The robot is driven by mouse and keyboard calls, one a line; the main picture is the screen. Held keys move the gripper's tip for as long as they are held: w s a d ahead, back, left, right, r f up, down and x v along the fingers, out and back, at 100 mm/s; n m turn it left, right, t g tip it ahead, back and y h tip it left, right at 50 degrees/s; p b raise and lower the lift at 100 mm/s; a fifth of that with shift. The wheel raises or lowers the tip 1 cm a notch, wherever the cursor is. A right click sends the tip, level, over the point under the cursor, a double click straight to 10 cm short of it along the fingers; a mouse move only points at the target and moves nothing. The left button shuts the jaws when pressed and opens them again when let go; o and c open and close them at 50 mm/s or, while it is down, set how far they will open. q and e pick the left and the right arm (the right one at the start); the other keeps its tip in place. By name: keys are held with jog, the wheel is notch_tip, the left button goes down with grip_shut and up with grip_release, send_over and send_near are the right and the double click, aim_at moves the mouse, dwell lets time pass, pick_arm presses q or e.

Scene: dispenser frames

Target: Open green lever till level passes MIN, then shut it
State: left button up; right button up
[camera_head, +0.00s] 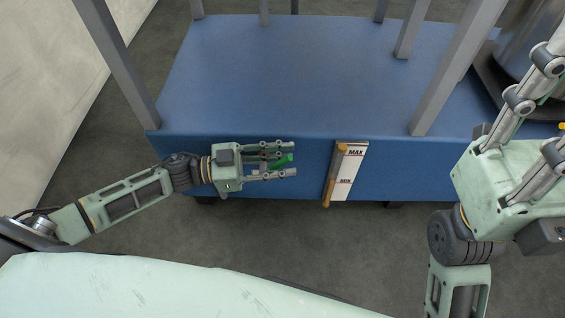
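A green lever (283,161) sticks out at the front of the blue dispenser body (240,75), tilted up to the right. My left gripper (294,159) is open around it, one finger above and one below; a gap shows above the lever. A white gauge plate (347,172) marked MAX and MIN is on the front face to the right of the lever. A thin amber-coloured tube (332,180) runs along its left side; the liquid level is too small to read. My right gripper (556,103) is raised at the right edge, fingers apart, apparently empty, tips partly cut off.
Grey frame posts (118,65) rise from the blue body, one at its near left corner and another (455,70) at its right. A large metal cylinder (530,40) stands at the far right. Grey floor (330,250) lies open in front of the dispenser.

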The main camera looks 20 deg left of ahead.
pick_arm(q)
jog(key=shift+d, duration=0.1)
grip_shut()
dwell(0.6)
